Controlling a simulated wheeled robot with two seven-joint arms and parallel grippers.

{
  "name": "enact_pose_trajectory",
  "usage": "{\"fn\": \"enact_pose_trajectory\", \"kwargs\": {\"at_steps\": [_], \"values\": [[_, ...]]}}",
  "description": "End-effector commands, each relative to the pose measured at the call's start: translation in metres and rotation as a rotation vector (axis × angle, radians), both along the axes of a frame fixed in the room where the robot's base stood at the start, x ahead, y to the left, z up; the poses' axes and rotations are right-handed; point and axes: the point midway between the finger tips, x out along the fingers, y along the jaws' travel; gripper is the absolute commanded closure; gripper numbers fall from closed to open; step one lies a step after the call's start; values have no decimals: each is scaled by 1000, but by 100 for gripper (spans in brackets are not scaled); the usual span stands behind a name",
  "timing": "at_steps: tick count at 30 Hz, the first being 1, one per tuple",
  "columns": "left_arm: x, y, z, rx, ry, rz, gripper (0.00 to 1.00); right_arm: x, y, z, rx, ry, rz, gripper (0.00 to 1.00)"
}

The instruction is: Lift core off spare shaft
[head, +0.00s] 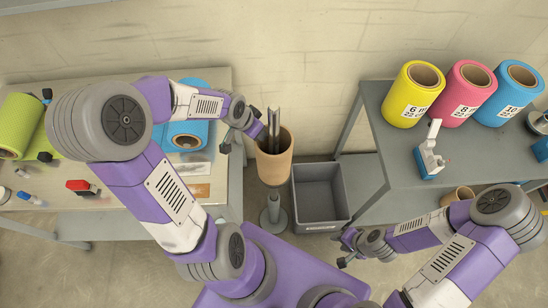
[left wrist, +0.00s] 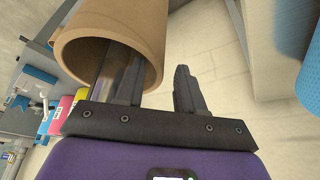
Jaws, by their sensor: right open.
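The brown cardboard core (head: 274,168) stands upright around the metal spare shaft (head: 274,122), whose top sticks out above it. Below, the stand's post and round foot (head: 272,217) show on the floor. My left gripper (head: 257,127) is at the core's upper rim. In the left wrist view the core (left wrist: 85,40) has its open end toward me, with the shaft (left wrist: 103,68) inside. One finger of the left gripper (left wrist: 157,88) overlaps the core's mouth and the other is outside its wall, with a gap showing. My right gripper (head: 350,248) is open and empty, low at right.
A grey bin (head: 320,196) stands right of the core. The right table (head: 385,140) carries yellow (head: 405,100), pink (head: 460,95) and blue (head: 510,95) rolls. The left table (head: 215,83) holds green and blue rolls. Another brown core (head: 458,194) shows beside my right arm.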

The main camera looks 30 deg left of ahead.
Motion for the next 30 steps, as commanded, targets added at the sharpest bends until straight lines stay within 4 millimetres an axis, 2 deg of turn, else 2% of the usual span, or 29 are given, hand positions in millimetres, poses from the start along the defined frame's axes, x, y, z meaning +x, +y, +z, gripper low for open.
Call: {"fn": "enact_pose_trajectory", "kwargs": {"at_steps": [8,15,30], "values": [[2,-1,-2,1,-2,-1,64,0,0,0,0,0,0,57],[2,0,-2,1,-2,-1,100,0,0,0,0,0,0,57],[1,0,-2,0,-1,0,100,0,0,-1,0,0,0,57]]}}
